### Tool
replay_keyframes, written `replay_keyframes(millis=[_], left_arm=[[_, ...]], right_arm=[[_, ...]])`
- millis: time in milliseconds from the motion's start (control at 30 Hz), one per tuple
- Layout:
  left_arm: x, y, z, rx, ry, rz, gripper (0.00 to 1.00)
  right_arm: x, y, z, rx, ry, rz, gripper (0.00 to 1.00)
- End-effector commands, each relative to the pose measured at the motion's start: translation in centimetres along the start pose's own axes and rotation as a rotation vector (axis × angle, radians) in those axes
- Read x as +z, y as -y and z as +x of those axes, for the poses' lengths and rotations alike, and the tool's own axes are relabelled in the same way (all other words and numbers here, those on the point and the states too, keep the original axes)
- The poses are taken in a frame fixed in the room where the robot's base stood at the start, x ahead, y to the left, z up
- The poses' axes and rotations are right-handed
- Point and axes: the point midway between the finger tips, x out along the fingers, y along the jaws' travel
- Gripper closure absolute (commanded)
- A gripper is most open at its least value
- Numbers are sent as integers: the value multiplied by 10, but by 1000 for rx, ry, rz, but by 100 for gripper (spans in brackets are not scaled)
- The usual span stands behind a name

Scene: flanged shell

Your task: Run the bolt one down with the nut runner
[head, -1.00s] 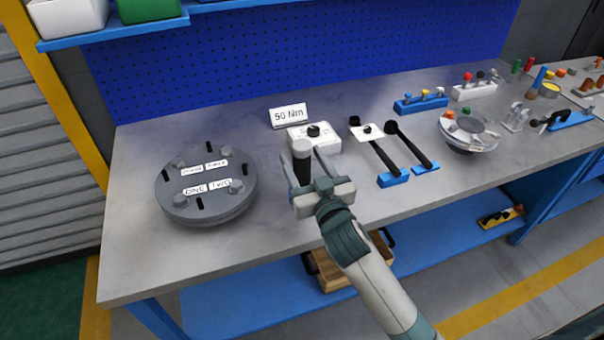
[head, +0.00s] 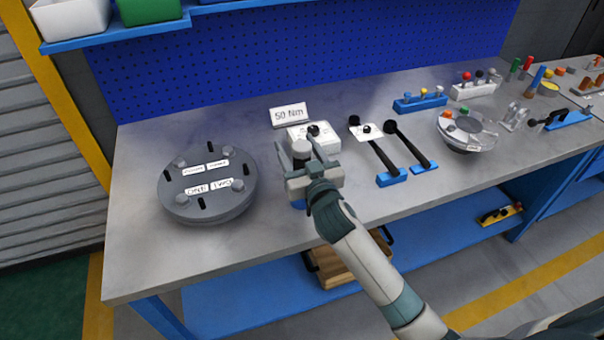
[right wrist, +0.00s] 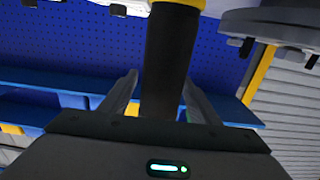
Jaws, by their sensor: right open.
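The round grey flanged shell (head: 225,208) lies on the bench at the left, with bolt heads and black studs on top and white labels. Bolt one (head: 181,200) is at its front left, beside the label ONE. In the right wrist view the nut runner (right wrist: 172,60) shows as a black cylinder with a yellow band. My right gripper (head: 300,156) is open, with its fingers on either side of the nut runner. The nut runner's lower part is hidden by the gripper. My left gripper is not in view.
A white box with a black knob (head: 327,138) and a "50 Nm" sign (head: 289,114) stand behind the gripper. Two black wrenches (head: 412,148) lie on blue rests to the right. The bench front between shell and gripper is clear.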

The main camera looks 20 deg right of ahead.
Motion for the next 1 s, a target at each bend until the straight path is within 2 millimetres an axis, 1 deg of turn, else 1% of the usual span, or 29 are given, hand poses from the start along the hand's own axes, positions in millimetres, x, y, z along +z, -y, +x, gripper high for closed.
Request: replay_keyframes(millis=[133, 167, 200, 267, 300, 400, 800, 1000], left_arm=[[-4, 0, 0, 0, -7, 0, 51], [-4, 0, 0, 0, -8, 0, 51], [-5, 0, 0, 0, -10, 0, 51], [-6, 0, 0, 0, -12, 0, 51], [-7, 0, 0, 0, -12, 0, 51], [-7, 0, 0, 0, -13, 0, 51], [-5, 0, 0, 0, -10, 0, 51], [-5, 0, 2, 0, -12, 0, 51]], right_arm=[[0, 0, 0, 0, 0, 0, 44], [0, 0, 0, 0, 0, 0, 46], [0, 0, 0, 0, 0, 0, 56], [0, 0, 0, 0, 0, 0, 70], [0, 0, 0, 0, 0, 0, 80], [0, 0, 0, 0, 0, 0, 100], [-4, 0, 0, -1, -5, 1, 100], [-14, 0, 0, 0, -7, 2, 100]])
